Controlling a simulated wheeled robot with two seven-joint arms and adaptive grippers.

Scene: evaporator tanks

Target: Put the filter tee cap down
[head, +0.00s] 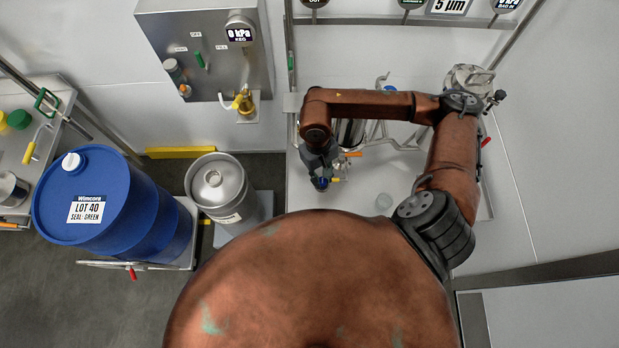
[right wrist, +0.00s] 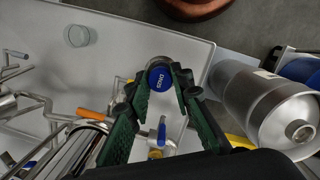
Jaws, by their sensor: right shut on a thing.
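My right gripper (head: 322,178) is over the pale skid tray (head: 415,205) in the head view. In the right wrist view my right gripper (right wrist: 162,80) is shut on a round blue cap (right wrist: 160,78) with white lettering, which I take to be the filter tee cap. The cap sits between the fingertips, and a bit of its blue shows below the gripper in the head view (head: 321,184). I cannot tell whether it touches anything beneath. My left gripper is not in view.
A clear round dish (right wrist: 79,36) lies on the tray. Steel piping and a valve with an orange handle (right wrist: 92,114) stand close to the gripper. A steel keg (head: 216,183) and a blue drum (head: 110,205) stand to the left.

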